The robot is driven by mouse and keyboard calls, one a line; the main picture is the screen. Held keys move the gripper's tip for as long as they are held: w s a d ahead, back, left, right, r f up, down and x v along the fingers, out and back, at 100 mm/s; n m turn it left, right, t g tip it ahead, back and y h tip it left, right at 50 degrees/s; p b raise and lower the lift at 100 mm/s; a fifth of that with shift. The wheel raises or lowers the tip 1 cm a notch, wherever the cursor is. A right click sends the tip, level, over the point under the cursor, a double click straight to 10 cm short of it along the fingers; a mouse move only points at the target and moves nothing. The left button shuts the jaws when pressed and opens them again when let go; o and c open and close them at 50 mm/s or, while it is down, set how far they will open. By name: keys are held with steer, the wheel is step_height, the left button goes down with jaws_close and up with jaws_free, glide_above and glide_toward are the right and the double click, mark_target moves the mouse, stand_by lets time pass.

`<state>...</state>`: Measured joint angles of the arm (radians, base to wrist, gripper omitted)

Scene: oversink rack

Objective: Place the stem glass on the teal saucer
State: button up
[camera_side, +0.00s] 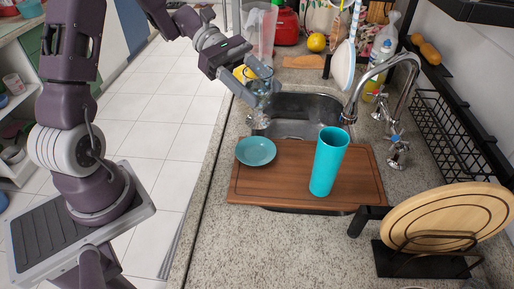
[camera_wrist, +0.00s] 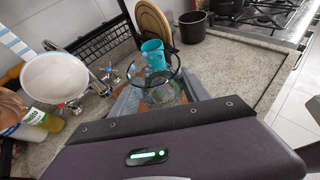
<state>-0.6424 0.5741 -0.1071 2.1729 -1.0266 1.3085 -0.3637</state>
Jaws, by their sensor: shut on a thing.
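The stem glass (camera_side: 259,103) is clear and held upright by my gripper (camera_side: 258,88) above the near-left rim of the sink. My gripper is shut on it. In the wrist view the glass (camera_wrist: 160,88) shows its round rim between my gripper's fingers (camera_wrist: 158,100). The teal saucer (camera_side: 256,151) lies on the left part of the wooden board, in front of the glass and lower than it. The glass and saucer are apart. In the wrist view I cannot make out the saucer, probably hidden behind the glass and gripper.
A tall teal cup (camera_side: 328,162) stands on the wooden board (camera_side: 285,190), right of the saucer. The faucet (camera_side: 385,80) arches over the sink (camera_side: 300,118). A white plate (camera_side: 343,66) stands behind the sink. A round wooden board (camera_side: 450,217) stands in a black rack at right.

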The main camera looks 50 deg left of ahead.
steer(key=f, duration=1)
steer(key=shift+s+a, duration=0.15)
steer(key=shift+s, duration=0.1)
steer(key=shift+f, duration=0.1)
steer(key=o, duration=1.5)
steer(key=shift+o, duration=0.2)
